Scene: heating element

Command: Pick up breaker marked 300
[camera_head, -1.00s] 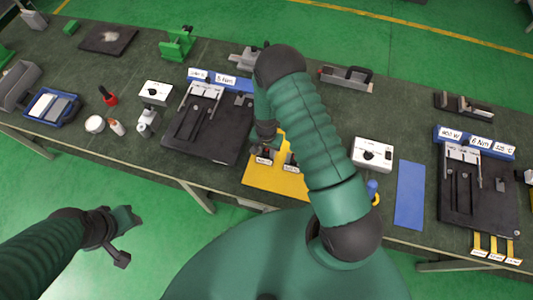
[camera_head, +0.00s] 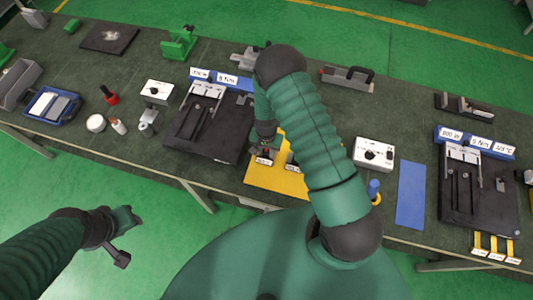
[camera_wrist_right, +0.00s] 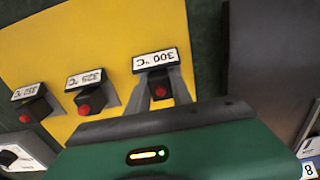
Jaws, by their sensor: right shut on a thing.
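The breaker marked 300 °C (camera_wrist_right: 160,90) is a dark block with a red button and a white label, at the edge of a yellow board (camera_wrist_right: 60,40). In the right wrist view my right gripper (camera_wrist_right: 158,78) has a finger on each side of it and is shut on it. The breaker appears still at the board; I cannot tell if it is lifted. In the head view the right gripper (camera_head: 262,145) is over the board, partly hidden by my arm. My left gripper (camera_head: 124,238) is open and empty, off the table's front edge.
Breakers marked 325 °C (camera_wrist_right: 84,98) and another label (camera_wrist_right: 28,105) stand beside it on the board. A black fixture (camera_head: 208,135) is left of the board; a white box with a knob (camera_head: 374,153) and a blue mat (camera_head: 411,195) are right.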

